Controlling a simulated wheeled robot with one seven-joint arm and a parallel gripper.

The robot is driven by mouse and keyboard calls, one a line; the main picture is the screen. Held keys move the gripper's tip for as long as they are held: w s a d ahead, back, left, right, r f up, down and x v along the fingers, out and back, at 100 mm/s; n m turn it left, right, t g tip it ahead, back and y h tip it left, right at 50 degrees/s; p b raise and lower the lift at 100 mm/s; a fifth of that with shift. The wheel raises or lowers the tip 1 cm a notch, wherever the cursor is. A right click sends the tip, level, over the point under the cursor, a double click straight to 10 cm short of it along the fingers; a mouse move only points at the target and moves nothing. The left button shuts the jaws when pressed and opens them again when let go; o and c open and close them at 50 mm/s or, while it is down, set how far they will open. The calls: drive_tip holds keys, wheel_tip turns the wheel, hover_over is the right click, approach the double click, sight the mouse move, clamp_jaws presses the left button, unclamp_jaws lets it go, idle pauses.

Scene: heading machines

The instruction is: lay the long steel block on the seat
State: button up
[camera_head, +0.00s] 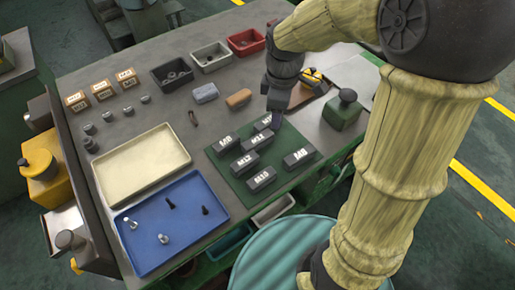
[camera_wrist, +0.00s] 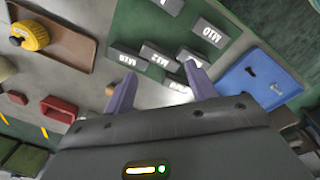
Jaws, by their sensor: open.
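Several dark grey steel blocks with white size marks lie on a green mat (camera_head: 233,178). They include a block at the mat's left (camera_head: 225,143), one at its front (camera_head: 261,180) and one at its right (camera_head: 299,157). I cannot tell which is the long one. No seat can be told apart for sure. My gripper (camera_head: 276,116) points down over the mat's back edge, beside the rearmost block, which it partly hides. In the wrist view my gripper (camera_wrist: 160,76) has its two purple-grey fingers spread, with nothing clearly held between them.
A cream tray (camera_head: 135,170) and a blue tray (camera_head: 160,255) lie left of the mat. Black, white and red bins (camera_head: 246,42) stand behind. A brown tray (camera_wrist: 75,55) with a yellow knobbed part (camera_wrist: 30,36) and a green knobbed block (camera_head: 343,112) are at the right.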

drive_tip(key=w+a+f+n+g+b, duration=0.1)
drive_tip(key=w+a+n+b, duration=0.2)
drive_tip(key=a+n, duration=0.3)
drive_tip(key=n, duration=0.3)
drive_tip(key=shift+w+n+b, duration=0.3)
drive_tip(key=shift+w+b, duration=0.05)
drive_tip(key=shift+f, duration=0.1)
approach(258, 139)
drive_tip(key=f, duration=0.3)
drive_tip(key=a+f, duration=0.1)
drive_tip(key=f, duration=0.1)
drive_tip(key=shift+f, duration=0.2)
drive_tip(key=shift+d, duration=0.1)
drive_tip(key=shift+w+d+f+p, duration=0.1)
drive_tip(key=shift+d+f+p, duration=0.15)
drive_tip(key=shift+f, duration=1.05)
drive_tip(key=shift+d+f+p, duration=0.15)
drive_tip(key=shift+f+p, duration=0.05)
drive_tip(key=shift+f, duration=1.1)
